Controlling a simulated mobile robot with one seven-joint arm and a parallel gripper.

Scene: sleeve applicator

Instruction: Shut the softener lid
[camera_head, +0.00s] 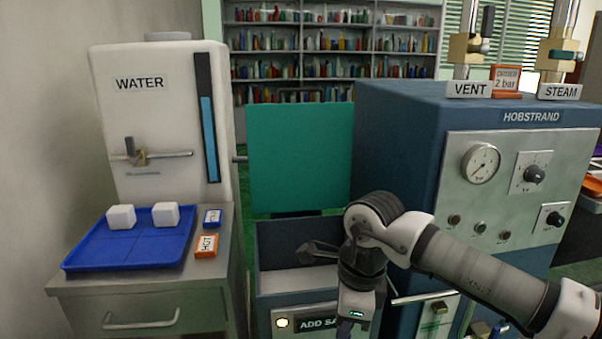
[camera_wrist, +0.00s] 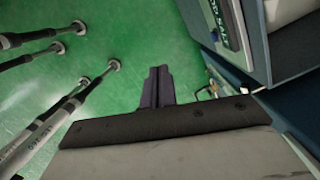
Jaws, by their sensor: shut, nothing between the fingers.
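The softener (camera_head: 278,235) is a dark blue open-topped box with an "ADD SALT" label on its front. Its teal lid (camera_head: 299,155) stands upright at the back, wide open, with the pale inside of the box showing below. My gripper (camera_head: 345,329) hangs in front of the box's right part, pointing down, and hides part of the label. In the wrist view my gripper (camera_wrist: 158,74) is shut and empty above the green floor. The softener's labelled front (camera_wrist: 222,22) shows there at the upper right, apart from the fingers.
The blue steam cabinet (camera_head: 395,140) stands close on the right, behind my arm. A white water tank (camera_head: 165,95) and a blue tray (camera_head: 130,238) with two white blocks stand left. Several metal posts (camera_wrist: 70,90) show at the left of the wrist view.

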